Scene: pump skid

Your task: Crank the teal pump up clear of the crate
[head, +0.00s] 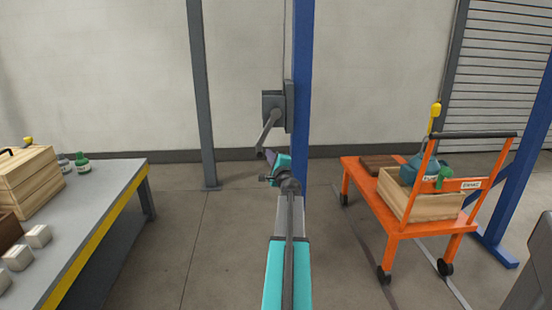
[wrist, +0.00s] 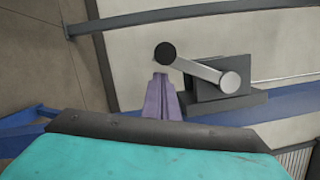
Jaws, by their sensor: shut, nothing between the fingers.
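The teal pump (head: 411,172) sits in the wooden crate (head: 394,197) on an orange cart at the right, its lower part hidden by the crate walls. A yellow hook block (head: 435,110) hangs just above it; whether it is attached is too small to tell. The winch (head: 275,106) is on the blue post, with its crank (head: 264,134) angled down to the left. My gripper (head: 270,154) is just below the crank's end. In the wrist view, the purple fingers (wrist: 161,88) are shut and empty, with their tips near the crank's black grip (wrist: 165,53); contact cannot be told.
The orange cart (head: 390,229) also bears a brown board (head: 378,162). The blue post (head: 303,80) stands close to my arm. A grey bench (head: 108,180) with a wooden box (head: 28,180), bottles and white blocks is at the left. The floor between bench and cart is mostly clear.

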